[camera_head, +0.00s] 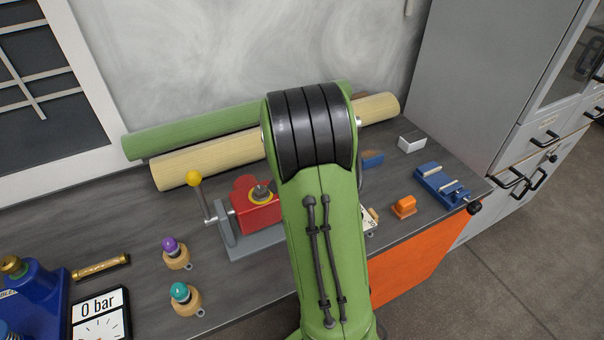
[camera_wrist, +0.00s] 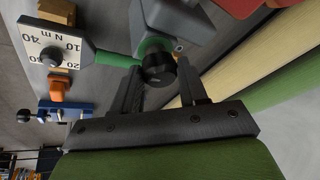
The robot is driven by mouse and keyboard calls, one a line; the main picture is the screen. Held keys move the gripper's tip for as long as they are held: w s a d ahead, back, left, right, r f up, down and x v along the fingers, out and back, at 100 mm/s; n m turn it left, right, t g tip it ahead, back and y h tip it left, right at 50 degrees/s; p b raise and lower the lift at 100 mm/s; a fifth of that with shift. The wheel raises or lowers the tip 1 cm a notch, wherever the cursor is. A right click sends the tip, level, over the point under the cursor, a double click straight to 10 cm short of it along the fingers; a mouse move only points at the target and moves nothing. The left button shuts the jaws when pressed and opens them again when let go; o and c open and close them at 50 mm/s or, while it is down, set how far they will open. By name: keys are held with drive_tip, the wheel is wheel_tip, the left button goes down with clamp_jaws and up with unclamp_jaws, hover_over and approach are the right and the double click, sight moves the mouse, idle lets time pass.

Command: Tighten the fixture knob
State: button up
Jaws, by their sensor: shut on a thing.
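The round black knob (camera_wrist: 158,70) is in the wrist view, with a green ring behind it, in front of a grey body (camera_wrist: 186,22). My gripper (camera_wrist: 161,75) has one finger on each side of the knob and is shut on it. A white dial marked N m (camera_wrist: 62,42) is joined towards the knob by a green bar (camera_wrist: 115,60). In the head view my green arm hides the gripper and knob; only a white edge of the dial (camera_head: 368,223) shows beside it.
A red device on a grey base (camera_head: 256,212), with a yellow-ball lever (camera_head: 194,180), stands left of my arm. An orange block (camera_head: 404,206) and a blue vise-like device (camera_head: 440,184) are to the right. Long rolls (camera_head: 205,160) lie behind. The bench's front edge is close.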

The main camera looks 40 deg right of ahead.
drive_tip(key=shift+w+r, duration=0.1)
drive_tip(key=shift+r, duration=0.05)
idle(0.3)
drive_tip(key=o, duration=1.1)
drive_tip(key=p+v, duration=0.3)
drive_tip(key=v, duration=1.2)
drive_tip(key=shift+s+a+r, duration=0.2)
drive_tip(key=shift+r, duration=0.05)
drive_tip(key=s+a+r+n+t+y, duration=0.1)
drive_tip(key=s+a+n, duration=0.3)
drive_tip(key=a, duration=0.3)
drive_tip(key=s+a+r+n+t+y+p, duration=0.1)
drive_tip(key=s+a+n, duration=0.4)
drive_tip(key=s+a, duration=0.1)
drive_tip(key=s+a+r+n+y, duration=0.1)
drive_tip(key=s+a+n, duration=0.3)
drive_tip(key=s+a, duration=0.2)
drive_tip(key=shift+a+n+t+y+p, duration=0.3)
drive_tip(key=shift+a+t, duration=0.1)
drive_tip(key=shift+a, duration=0.4)
